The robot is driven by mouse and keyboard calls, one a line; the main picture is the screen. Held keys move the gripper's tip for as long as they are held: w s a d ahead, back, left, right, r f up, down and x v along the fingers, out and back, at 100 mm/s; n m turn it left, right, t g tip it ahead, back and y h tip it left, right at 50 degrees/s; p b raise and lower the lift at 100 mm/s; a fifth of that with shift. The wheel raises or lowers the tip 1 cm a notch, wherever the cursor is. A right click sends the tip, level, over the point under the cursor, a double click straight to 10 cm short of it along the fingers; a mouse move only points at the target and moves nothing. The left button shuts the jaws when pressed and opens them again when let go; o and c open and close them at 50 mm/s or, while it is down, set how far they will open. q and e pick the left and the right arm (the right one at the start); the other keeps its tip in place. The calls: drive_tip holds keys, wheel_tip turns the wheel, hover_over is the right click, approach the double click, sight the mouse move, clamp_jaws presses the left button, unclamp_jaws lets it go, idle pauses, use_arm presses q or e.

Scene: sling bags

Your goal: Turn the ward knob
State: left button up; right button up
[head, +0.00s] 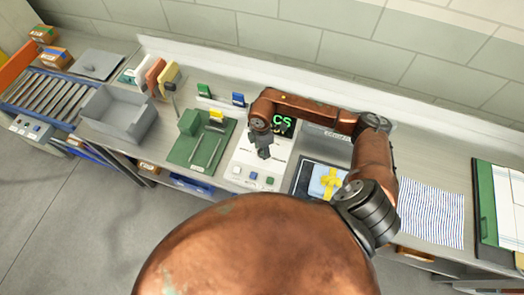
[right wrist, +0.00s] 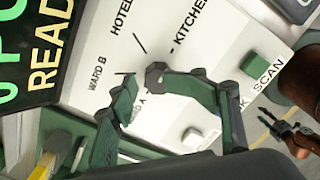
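My right gripper (head: 263,148) points down over the white panel (head: 243,167) in the head view. In the right wrist view its two green-tinted fingers (right wrist: 142,82) are spread apart above the panel, among the labels WARD B, WARD A, HOTEL and KITCHEN. A dark faceted piece (right wrist: 156,75) between these labels looks like the ward knob. It lies close to or against the right-hand finger. I cannot tell whether they touch, and the fingers partly cover that spot. In the head view the gripper hides the knob.
A dark display (head: 282,123) with green letters stands behind the panel. Small buttons (head: 252,176) line its front edge. A green tray (head: 203,150) lies left, and a dark tray with a blue, yellow-ribboned parcel (head: 328,182) right. A grey bin (head: 120,118) stands farther left.

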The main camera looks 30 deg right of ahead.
wheel_tip(320, 180, up, 12)
idle(0.5)
drive_tip(key=shift+a+f, duration=0.1)
idle(0.4)
